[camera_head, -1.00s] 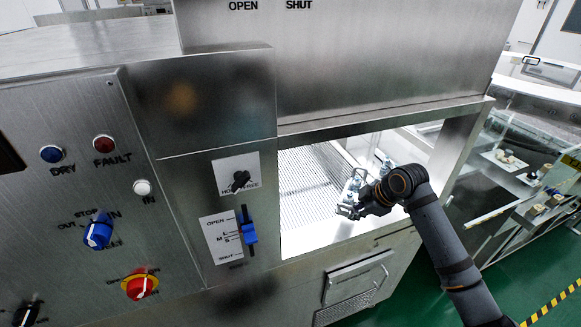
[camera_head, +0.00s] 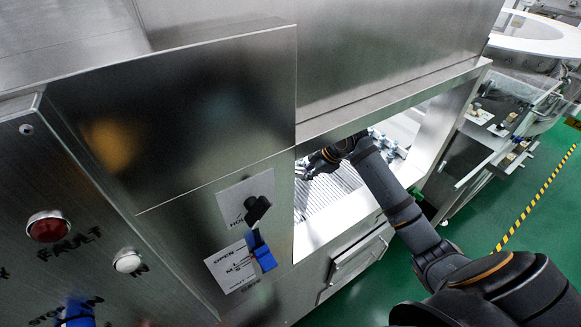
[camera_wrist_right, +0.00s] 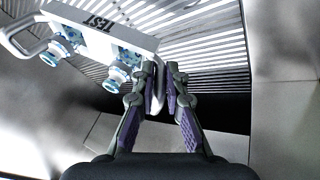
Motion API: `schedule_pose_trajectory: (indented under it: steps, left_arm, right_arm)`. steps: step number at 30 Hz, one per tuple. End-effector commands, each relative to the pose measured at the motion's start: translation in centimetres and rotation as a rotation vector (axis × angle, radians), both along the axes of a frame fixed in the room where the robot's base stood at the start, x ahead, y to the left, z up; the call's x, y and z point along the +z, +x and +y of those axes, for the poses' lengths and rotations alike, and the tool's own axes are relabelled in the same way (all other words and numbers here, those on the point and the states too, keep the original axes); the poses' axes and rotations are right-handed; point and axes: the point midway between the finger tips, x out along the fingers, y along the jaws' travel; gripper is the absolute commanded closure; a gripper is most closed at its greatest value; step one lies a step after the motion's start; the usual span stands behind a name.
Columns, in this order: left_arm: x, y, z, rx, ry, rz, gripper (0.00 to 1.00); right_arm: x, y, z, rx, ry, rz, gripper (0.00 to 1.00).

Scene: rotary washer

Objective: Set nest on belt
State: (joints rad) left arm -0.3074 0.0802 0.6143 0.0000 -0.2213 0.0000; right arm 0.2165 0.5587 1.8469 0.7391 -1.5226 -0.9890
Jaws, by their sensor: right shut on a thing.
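The nest (camera_wrist_right: 122,40) is a white carrier with loop handles, a dark label and several blue-and-white fittings. It fills the upper left of the wrist view. My right gripper (camera_wrist_right: 163,72) is shut on its near handle. In the head view my right gripper (camera_head: 312,172) is inside the washer opening, above the slatted belt (camera_head: 330,192). The belt (camera_wrist_right: 212,55) also shows beyond the fingers in the wrist view. I cannot tell whether the nest touches it. My left gripper is not in view.
Metal walls frame the opening, with a sill (camera_head: 345,232) below. A control panel with a blue lever (camera_head: 261,250) and a black knob (camera_head: 257,208) stands left. A side table with small parts (camera_head: 480,115) is at right.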

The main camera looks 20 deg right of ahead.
Motion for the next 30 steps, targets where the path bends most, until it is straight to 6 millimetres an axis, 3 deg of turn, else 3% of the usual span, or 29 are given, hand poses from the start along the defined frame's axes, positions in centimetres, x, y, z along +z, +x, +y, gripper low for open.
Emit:
schedule_pose_trajectory:
  steps: [4,11,18,28,29,30]
  left_arm:
    - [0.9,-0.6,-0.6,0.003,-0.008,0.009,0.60]
    - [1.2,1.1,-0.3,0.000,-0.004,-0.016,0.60]
    - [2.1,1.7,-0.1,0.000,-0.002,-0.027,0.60]
    - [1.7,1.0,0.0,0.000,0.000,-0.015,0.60]
    - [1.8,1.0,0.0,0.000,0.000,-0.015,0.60]
    - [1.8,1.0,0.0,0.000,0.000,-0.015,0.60]
  right_arm:
    - [-2.7,-0.1,0.1,0.000,0.003,0.002,1.00]
    - [-4.2,0.0,0.1,-0.001,0.002,-0.002,1.00]
    - [-7.4,0.0,0.1,0.001,0.002,-0.001,1.00]
    - [-7.9,0.0,0.1,0.001,0.001,-0.003,1.00]
    - [-7.9,0.0,0.1,0.001,0.000,-0.002,0.84]
    - [-7.9,0.0,0.1,0.001,0.000,-0.002,0.78]
